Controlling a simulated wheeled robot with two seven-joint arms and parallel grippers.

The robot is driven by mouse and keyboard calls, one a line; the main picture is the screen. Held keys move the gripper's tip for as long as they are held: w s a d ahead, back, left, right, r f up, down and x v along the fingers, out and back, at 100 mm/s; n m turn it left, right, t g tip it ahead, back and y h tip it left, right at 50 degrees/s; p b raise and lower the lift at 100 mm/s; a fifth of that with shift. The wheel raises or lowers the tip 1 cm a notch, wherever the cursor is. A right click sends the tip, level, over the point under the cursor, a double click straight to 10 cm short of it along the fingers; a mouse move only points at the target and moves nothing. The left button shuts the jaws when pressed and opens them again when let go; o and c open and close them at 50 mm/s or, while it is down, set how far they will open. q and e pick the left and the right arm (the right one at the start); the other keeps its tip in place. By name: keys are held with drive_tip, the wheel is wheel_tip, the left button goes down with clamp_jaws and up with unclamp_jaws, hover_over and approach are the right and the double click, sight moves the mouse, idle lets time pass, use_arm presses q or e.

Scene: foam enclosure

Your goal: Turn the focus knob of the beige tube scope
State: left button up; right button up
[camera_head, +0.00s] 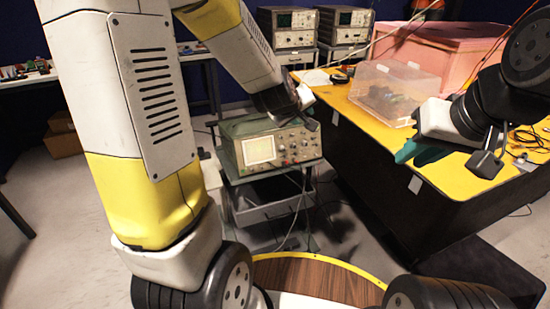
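The beige tube scope (238,158) stands on a cart in the middle of the view. Its front panel has a pale lit screen on the left and several knobs on the right; I cannot tell which is the focus knob. My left gripper (306,101) hangs just above the scope's right top corner, seen small and partly hidden by its own wrist; whether it touches is unclear.
The yellow-topped table (470,180) carries a clear plastic box (388,92), a pink foam box (440,50) and loose cables. Cardboard boxes (63,138) lie under the left bench. Open floor lies left of the cart.

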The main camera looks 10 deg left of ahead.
use_arm(q)
drive_tip(key=w+f+n+t+y, duration=0.1)
drive_tip(key=w+f+n+y, duration=0.15)
drive_tip(key=w+f, duration=0.35)
drive_tip(key=n+y, duration=0.8)
drive_tip(key=y, duration=0.1)
approach(263, 168)
drive_tip(key=shift+t, duration=0.3)
drive_tip(key=x, duration=0.7)
drive_tip(key=shift+w+a+f, duration=0.15)
drive_tip(key=shift+a+f, duration=0.15)
drive_tip(key=shift+a, duration=0.1)
clamp_jaws()
